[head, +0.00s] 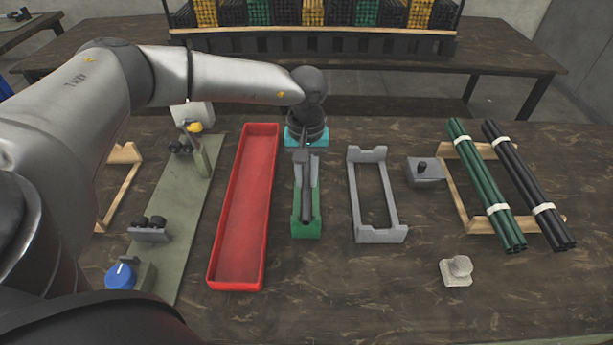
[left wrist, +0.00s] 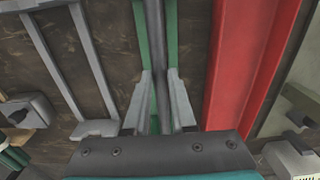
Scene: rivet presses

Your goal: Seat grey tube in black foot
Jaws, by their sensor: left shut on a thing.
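A dark grey tube (head: 306,200) lies lengthwise along a green cradle (head: 307,231). My left gripper (head: 306,167) is over the far part of this cradle and shut on the tube. In the left wrist view the tube (left wrist: 154,40) runs between the two light grey fingers of my left gripper (left wrist: 162,95), with the green cradle (left wrist: 172,35) beneath. The tube's far end is hidden under my wrist. I cannot pick out the black foot with certainty. My right gripper is not in view.
A long red tray (head: 218,278) lies left of the cradle, and an empty grey cradle (head: 383,236) right of it. Farther right are a grey block (head: 428,174) with a black knob, green tubes (head: 480,175) and black tubes (head: 525,185). A pale stepped piece (head: 456,270) stands near front right.

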